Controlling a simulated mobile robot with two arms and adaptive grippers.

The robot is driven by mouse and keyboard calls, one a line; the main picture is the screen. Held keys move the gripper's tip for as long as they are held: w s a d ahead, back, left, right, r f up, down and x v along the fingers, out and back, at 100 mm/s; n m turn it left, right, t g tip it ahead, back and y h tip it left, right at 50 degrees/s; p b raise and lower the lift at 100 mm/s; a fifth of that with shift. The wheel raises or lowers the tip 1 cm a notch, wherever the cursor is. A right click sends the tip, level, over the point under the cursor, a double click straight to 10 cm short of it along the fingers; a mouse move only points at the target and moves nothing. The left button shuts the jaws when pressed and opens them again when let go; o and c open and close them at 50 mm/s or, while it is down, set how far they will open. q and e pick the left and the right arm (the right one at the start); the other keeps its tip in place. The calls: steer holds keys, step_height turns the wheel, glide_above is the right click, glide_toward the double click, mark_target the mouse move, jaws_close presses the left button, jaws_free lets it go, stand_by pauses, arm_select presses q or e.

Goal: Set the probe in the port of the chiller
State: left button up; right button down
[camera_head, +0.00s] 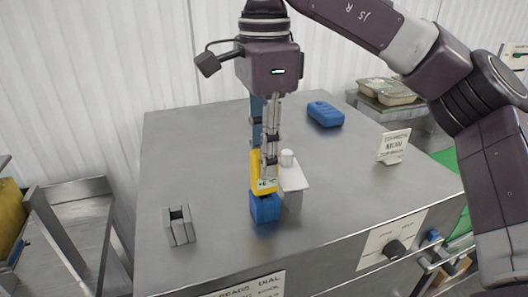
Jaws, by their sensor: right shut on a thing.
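My right gripper (268,170) hangs fingers down over the steel chiller top (205,150). It is shut on a yellow piece (257,172) with a small display, apparently the probe. A blue block (265,207) sits directly below the yellow piece; I cannot tell whether the two are joined. A blue upright part shows behind the fingers, partly hidden. A white stand (294,178) with a short round top is just right of the fingers. Which part is the port is not clear. My left gripper is not in view.
A grey slotted holder (180,226) stands at the front left of the top. A blue box (325,113) lies at the back. A small sign (394,147) stands at the right. A dark knob (394,250) is on the front panel.

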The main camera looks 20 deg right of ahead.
steer(key=shift+f, duration=0.5)
stand_by(1.2)
steer(key=c, duration=1.6)
jaws_free()
steer(key=shift+o, duration=0.4)
steer(key=o, duration=0.4)
step_height(320, 180, up, 8)
steer(key=p, duration=0.8)
steer(key=shift+r, duration=0.1)
